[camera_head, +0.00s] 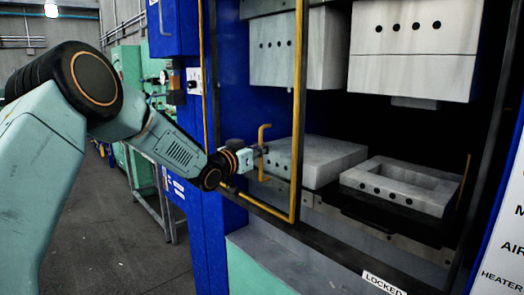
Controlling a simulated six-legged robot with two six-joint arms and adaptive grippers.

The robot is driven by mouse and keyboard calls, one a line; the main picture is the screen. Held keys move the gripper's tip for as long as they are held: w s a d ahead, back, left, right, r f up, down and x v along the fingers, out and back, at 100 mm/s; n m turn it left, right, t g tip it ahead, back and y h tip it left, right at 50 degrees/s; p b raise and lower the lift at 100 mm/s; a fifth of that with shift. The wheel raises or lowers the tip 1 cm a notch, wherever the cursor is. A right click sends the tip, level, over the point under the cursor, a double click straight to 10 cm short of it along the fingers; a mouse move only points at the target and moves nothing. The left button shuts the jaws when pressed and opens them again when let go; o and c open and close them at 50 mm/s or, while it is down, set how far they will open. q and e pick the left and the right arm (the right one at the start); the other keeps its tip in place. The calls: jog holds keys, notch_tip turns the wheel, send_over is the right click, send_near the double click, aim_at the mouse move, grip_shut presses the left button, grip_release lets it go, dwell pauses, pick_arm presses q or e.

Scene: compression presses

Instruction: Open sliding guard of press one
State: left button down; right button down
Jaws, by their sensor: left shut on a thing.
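The press (222,85) is a blue machine with a wide front opening. The yellow-framed sliding guard (299,90) spans the left part of this opening. A yellow bent handle (262,133) stands out at the guard, left of the frame's right-hand upright. My left gripper (260,153) comes in from the left and is shut on this handle; its fingertips are small and partly hidden. My right gripper is not in view.
Grey upper blocks (415,45) hang above lower blocks (322,160) inside the press. A "LOCKED" label (384,283) is on the lower front edge. A white sign (508,235) stands at the right. The grey floor (115,235) at left is clear.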

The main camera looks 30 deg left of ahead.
pick_arm(q)
jog(key=shift+s+d+f, duration=0.2)
jog(key=shift+d+f, duration=0.05)
jog(key=shift+d, duration=0.15)
jog(key=c, duration=1.7)
grip_release()
jog(key=shift+a, duration=0.2)
jog(key=shift+s+r, duration=0.1)
jog(key=shift+r, duration=0.1)
jog(key=s, duration=0.4)
jog(key=s+a, duration=0.1)
jog(key=s, duration=0.3)
jog(key=s+a, duration=0.1)
jog(key=s, duration=0.3)
